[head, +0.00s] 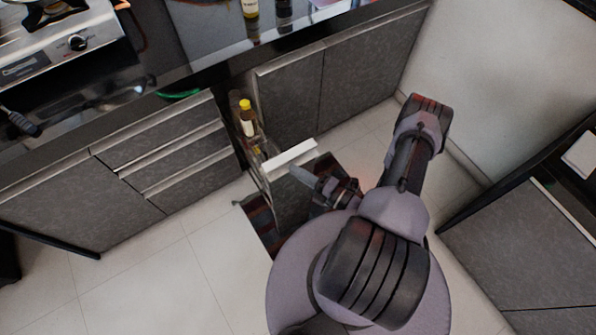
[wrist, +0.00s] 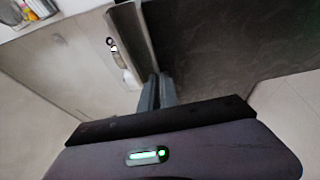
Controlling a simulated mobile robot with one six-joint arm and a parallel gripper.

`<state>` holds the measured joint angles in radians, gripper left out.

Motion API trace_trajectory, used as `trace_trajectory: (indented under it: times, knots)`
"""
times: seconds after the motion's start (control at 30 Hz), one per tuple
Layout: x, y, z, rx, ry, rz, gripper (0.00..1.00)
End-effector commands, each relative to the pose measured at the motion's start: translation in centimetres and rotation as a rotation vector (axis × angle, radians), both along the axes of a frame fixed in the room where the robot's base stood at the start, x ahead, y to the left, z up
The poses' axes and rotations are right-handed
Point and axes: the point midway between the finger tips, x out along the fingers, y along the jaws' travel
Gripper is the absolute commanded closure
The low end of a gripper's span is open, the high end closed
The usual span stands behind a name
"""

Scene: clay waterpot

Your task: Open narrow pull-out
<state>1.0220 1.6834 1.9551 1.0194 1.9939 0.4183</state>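The narrow pull-out (head: 291,159) stands between the drawer unit and the double-door cabinet. It is slid well out, with its pale top edge and dark front panel clear of the cabinet line. A yellow-capped bottle (head: 248,122) stands inside it, towards the back. My gripper (head: 296,171) is at the pale top edge, near its middle. In the wrist view my fingers (wrist: 157,90) lie close together, at the lower end of the pull-out's pale edge strip (wrist: 135,40). Whether the edge is between them is hidden. The dark front panel (wrist: 230,45) fills the right.
A three-drawer unit (head: 170,150) is on the left and a double-door cabinet (head: 320,80) on the right, both shut. The counter carries a stove (head: 60,50) and bottles. A dark cabinet (head: 530,240) stands at the far right. Tiled floor (head: 150,270) is free at lower left.

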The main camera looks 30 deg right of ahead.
Motion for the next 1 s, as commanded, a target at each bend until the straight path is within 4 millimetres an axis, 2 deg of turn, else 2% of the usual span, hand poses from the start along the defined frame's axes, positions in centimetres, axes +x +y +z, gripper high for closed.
trace_trajectory:
  times: [0.43,0.57,1.0]
  knots:
    - [0.02,-0.04,0.03,0.001,0.0,-0.001,1.0]
    - [0.01,-0.03,0.03,0.0,0.0,-0.001,0.74]
    - [-0.02,-0.03,0.02,0.0,0.0,-0.001,0.73]
